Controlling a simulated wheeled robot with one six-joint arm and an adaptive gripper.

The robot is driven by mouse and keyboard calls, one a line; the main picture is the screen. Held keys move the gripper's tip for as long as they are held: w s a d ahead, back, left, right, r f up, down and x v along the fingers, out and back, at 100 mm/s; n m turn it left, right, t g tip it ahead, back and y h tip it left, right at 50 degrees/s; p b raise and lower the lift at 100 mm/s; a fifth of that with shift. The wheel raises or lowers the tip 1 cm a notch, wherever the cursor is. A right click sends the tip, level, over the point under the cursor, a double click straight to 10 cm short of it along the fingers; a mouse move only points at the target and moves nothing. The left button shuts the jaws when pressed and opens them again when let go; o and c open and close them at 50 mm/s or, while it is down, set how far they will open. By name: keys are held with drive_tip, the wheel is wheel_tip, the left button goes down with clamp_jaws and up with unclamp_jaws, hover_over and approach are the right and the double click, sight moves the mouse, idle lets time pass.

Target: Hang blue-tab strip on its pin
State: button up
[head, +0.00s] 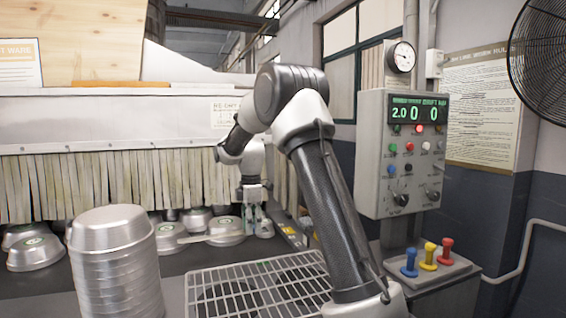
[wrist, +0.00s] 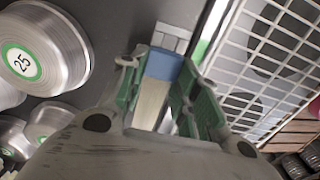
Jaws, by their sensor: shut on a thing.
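My gripper (wrist: 165,75) is shut on the blue-tab strip; the blue tab (wrist: 164,66) sits between the green-lined fingers. The strip's pale cream length (wrist: 150,102) runs from the tab back toward the palm. I cannot identify the strip's pin in either view.
A stack of metal pans (head: 115,265) stands at the front left. Loose pans (head: 35,252) lie by the curtain. A white wire rack (head: 255,290) is in front, also on the right in the wrist view (wrist: 265,60). A control box (head: 400,155) and coloured pegs (head: 428,256) stand right.

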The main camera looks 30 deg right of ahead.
idle(0.4)
drive_tip(key=shift+a+h, duration=0.3)
drive_tip(key=shift+h, duration=0.1)
drive_tip(key=shift+w+a+f+h, duration=0.15)
drive_tip(key=shift+a+f+h, duration=0.05)
drive_tip(key=shift+a+h, duration=0.3)
drive_tip(key=shift+w+a+f+h, duration=0.15)
drive_tip(key=shift+a+h, duration=0.25)
drive_tip(key=shift+a, duration=0.1)
drive_tip(key=shift+w+r+n+h, duration=0.2)
drive_tip(key=shift+w+n+h, duration=0.3)
drive_tip(key=shift+w, duration=0.1)
drive_tip(key=w+d+r+n+h, duration=0.1)
drive_tip(key=w+d+r+h, duration=0.15)
drive_tip(key=r, duration=0.55)
drive_tip(key=w+d+r+h, duration=0.2)
drive_tip(key=d+r+h, duration=0.2)
drive_tip(key=r, duration=0.4)
drive_tip(key=w+d+r+n+h, duration=0.1)
drive_tip(key=w+d+r+h, duration=0.2)
drive_tip(key=r, duration=0.4)
drive_tip(key=s+d, duration=0.2)
drive_tip(key=d, duration=0.6)
drive_tip(key=shift+d+f+t, duration=0.3)
